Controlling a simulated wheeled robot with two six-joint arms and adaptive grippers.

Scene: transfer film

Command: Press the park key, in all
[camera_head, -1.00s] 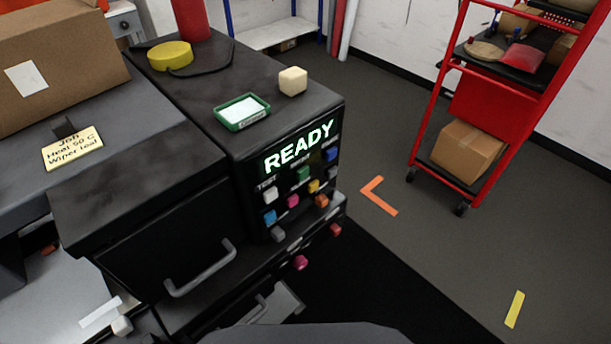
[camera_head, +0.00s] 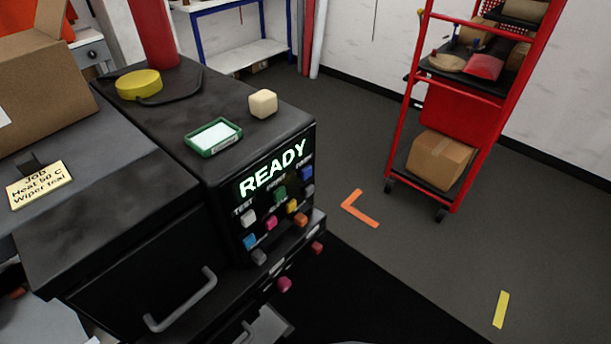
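A black machine's control panel (camera_head: 290,212) faces right in the head view. The other labels are too small to read, so I cannot tell which key is park. Neither gripper shows.
On the machine top lie a green-framed tray (camera_head: 187,147), a cream block (camera_head: 263,104) and a yellow roll (camera_head: 139,84).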

